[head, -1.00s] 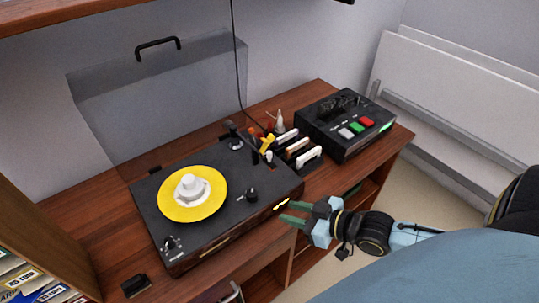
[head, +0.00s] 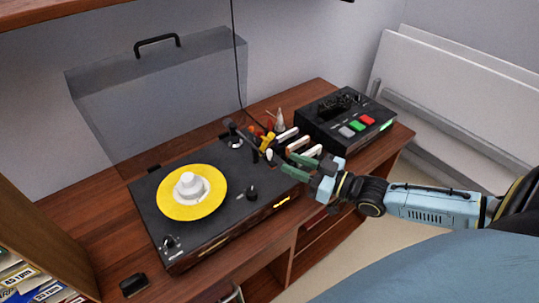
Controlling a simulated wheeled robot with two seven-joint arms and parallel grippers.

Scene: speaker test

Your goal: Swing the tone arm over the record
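The turntable (head: 222,215) is a black deck with wooden sides. A yellow record (head: 193,206) with a white centre piece lies on its platter. The slim dark tone arm (head: 245,137) runs along the deck's right side from a pivot at the back, clear of the record. Its front end is near a small white-tipped part and is hard to make out. My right gripper (head: 286,162) reaches in from the right, its two green fingers spread and empty at the deck's right edge, close to that end. My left gripper is out of view.
A clear raised lid (head: 160,95) stands behind the turntable. White and brown upright pieces (head: 300,145) stand close behind my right fingers. A black device (head: 345,122) with coloured buttons sits at the back right. A small black block (head: 134,286) lies front left.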

